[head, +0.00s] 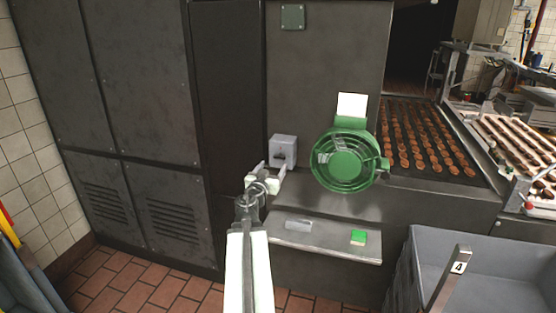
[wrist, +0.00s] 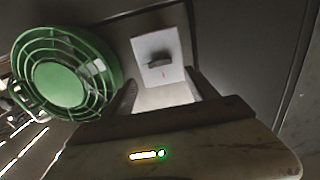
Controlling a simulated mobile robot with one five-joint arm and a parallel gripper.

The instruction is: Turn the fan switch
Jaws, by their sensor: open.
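The fan switch (head: 284,149) is a light grey square box on the dark metal cabinet, left of the fan. My gripper (head: 272,170) is open just in front of and below the switch. In the wrist view my gripper (wrist: 162,82) has its two fingers apart at the plate's lower edge, with the knob beyond them. Nothing shows between them. The green caged fan (head: 345,165) stands right of the switch.
A conveyor with rows of brown biscuits (head: 425,140) runs behind the fan. A grey crate (head: 480,280) stands at lower right. Tiled floor is clear at left.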

